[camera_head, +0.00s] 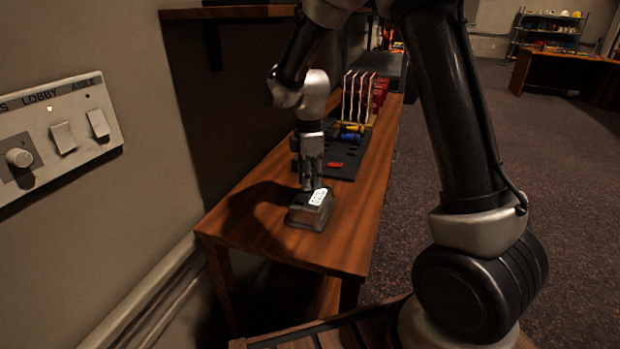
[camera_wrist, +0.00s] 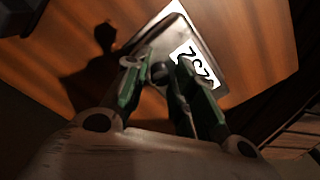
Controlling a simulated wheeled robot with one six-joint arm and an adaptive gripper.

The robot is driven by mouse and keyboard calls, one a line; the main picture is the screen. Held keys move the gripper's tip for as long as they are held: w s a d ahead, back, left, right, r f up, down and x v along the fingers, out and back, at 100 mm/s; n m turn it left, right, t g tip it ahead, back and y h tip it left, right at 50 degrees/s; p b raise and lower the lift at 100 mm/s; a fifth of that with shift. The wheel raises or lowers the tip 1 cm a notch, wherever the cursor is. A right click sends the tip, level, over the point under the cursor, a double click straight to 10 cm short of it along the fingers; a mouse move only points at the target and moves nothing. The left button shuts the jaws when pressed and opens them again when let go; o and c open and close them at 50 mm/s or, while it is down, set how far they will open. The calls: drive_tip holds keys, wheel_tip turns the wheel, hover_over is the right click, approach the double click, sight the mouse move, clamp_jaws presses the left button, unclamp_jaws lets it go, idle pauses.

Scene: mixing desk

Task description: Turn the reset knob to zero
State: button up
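A small dark box (camera_head: 311,209) with a white label sits on the near end of the wooden bench. In the wrist view the grey box top (camera_wrist: 208,68) carries a white label (camera_wrist: 192,64) with dark characters, partly hidden by a finger. A round dark knob (camera_wrist: 160,72) shows on the box between my fingers. My gripper (camera_head: 311,187) points down at the box. In the wrist view my gripper (camera_wrist: 160,80) has its fingers apart on either side of the knob; I cannot tell whether they touch it. The knob's pointer and scale are not readable.
A wall panel (camera_head: 80,160) at the left has switches and another knob (camera_head: 19,158). A black mat (camera_head: 343,160) with a red piece lies behind the box, before a rack of upright boards (camera_head: 358,98). The wooden bench (camera_head: 345,228) is bare around the box.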

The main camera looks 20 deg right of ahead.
clamp_jaws()
drive_tip(key=shift+m, duration=0.3)
drive_tip(key=m, duration=1)
drive_tip(key=shift+m, duration=0.4)
drive_tip(key=m, duration=1.1)
drive_tip(key=shift+s+t, duration=0.1)
drive_tip(key=shift+t, duration=0.2)
